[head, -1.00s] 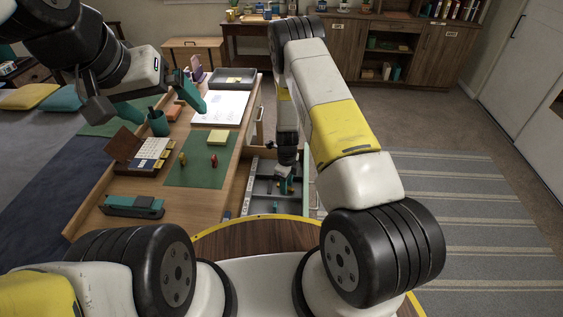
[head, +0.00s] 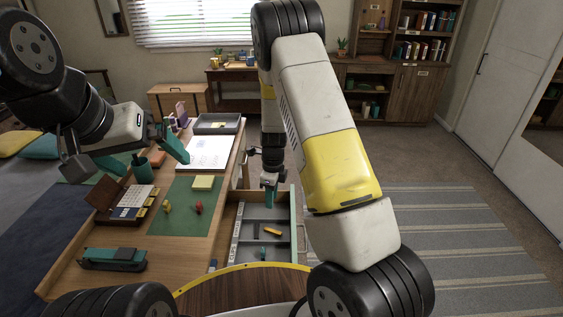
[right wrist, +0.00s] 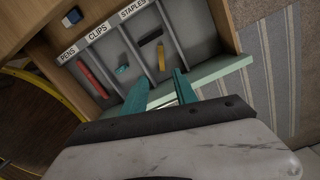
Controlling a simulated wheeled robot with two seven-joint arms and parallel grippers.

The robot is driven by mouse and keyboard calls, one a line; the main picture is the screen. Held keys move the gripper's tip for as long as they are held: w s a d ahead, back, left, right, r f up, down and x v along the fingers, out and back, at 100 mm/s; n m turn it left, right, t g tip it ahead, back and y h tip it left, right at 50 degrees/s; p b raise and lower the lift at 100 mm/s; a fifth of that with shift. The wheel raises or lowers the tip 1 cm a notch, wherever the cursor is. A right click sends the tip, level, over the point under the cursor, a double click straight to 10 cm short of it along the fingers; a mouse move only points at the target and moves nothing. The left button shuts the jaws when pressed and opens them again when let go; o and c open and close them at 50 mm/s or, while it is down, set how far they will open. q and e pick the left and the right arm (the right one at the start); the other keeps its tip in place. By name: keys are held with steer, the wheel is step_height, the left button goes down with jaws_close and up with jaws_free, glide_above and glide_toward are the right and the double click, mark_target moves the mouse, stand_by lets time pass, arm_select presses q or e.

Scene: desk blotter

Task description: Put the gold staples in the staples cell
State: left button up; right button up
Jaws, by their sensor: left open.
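The gold staples (head: 273,231) lie in the open drawer (head: 294,240) in the head view. In the right wrist view the gold staples (right wrist: 161,57) lie in the staples cell (right wrist: 139,32), the one under the STAPLES label. A dark bar-like shape is close beside them; I cannot tell what it is. My right gripper (right wrist: 160,90) is open and empty, with its two teal fingers apart and above the drawer. It also shows in the head view (head: 270,197), over the drawer's far part. My left gripper (head: 145,156) is open and empty above the desk.
The pens cell holds a red item (right wrist: 92,78) and the clips cell a teal item (right wrist: 122,69). Thin dividers separate the cells. On the desk are a green blotter (head: 180,222), a teal stapler (head: 112,259), a calendar (head: 132,203) and a pen cup (head: 141,168).

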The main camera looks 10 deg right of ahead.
steer(key=s+r+n+t+y, duration=0.1)
steer(key=s+r+n, duration=0.25)
steer(key=r, duration=0.45)
steer(key=s+r+n+t, duration=0.15)
steer(key=r+n, duration=0.25)
steer(key=r, duration=0.5)
steer(key=s+r+n+y, duration=0.1)
steer(key=s+r+n, duration=0.25)
steer(key=r, duration=0.45)
steer(key=s+d+r+n+t, duration=0.1)
steer(key=s+d+r+n, duration=0.1)
steer(key=s+r+n, duration=0.3)
steer(key=s+d+r+n+t, duration=0.1)
steer(key=s+r+n+t, duration=0.1)
steer(key=s+r+n, duration=0.3)
steer(key=s+n, duration=0.3)
steer(key=s, duration=0.3)
steer(key=shift+s+d+r, duration=0.3)
steer(key=shift+d+r, duration=0.05)
steer(key=shift+r, duration=0.05)
